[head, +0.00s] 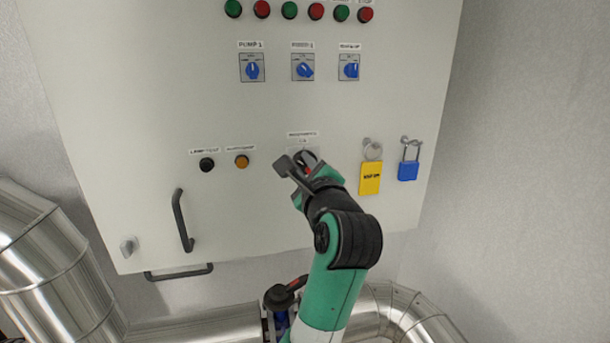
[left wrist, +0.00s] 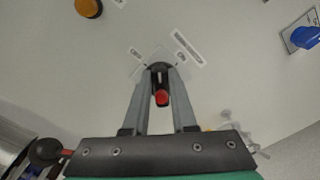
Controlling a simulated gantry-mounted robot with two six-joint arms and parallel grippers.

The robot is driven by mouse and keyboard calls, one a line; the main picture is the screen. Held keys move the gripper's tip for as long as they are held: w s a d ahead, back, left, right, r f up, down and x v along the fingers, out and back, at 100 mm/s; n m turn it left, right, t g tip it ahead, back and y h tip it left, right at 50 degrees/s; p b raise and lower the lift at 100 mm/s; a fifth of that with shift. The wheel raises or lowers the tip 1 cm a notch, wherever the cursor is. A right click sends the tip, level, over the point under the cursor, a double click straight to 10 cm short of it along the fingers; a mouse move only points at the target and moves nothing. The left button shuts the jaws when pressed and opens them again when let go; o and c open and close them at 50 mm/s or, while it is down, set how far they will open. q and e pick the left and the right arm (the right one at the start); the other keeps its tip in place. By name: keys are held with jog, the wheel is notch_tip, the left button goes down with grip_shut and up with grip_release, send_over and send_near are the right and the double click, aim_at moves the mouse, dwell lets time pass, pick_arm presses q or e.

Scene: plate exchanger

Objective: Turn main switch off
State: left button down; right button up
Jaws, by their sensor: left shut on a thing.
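The main switch (left wrist: 161,97) is a black and red rotary handle on a light plate, low in the middle of the grey cabinet door, under a printed label. In the head view my left gripper (head: 300,162) is at the switch and hides most of it. In the left wrist view the two fingers of my left gripper (left wrist: 159,75) stand on either side of the handle and are shut on it. The red part of the handle points toward the camera between the fingers. My right gripper is in neither view.
A black lamp-test button (head: 207,164) and an orange button (head: 242,161) are left of the switch. A yellow tag (head: 370,178) and a blue padlock (head: 408,170) hang at right. Blue selector knobs (head: 252,70) sit above. A door handle (head: 182,220) and metal pipes (head: 45,260) are lower left.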

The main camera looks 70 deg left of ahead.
pick_arm(q)
jog(key=n+b, duration=0.1)
jog(key=n, duration=0.1)
jog(key=f+n+b, duration=0.1)
jog(key=n, duration=0.1)
jog(key=shift+s+n+b, duration=0.2)
jog(key=shift+n+b, duration=0.1)
jog(key=shift+b, duration=0.1)
jog(key=shift+f+n+b, duration=0.1)
jog(key=shift+n+b, duration=0.8)
jog(key=shift+n, duration=0.8)
jog(key=c, duration=0.7)
grip_release()
jog(key=d, duration=0.3)
jog(key=s+d, duration=0.1)
jog(key=d, duration=0.3)
jog(key=s+d+b, duration=0.1)
jog(key=d, duration=0.3)
jog(key=shift+s+d, duration=0.15)
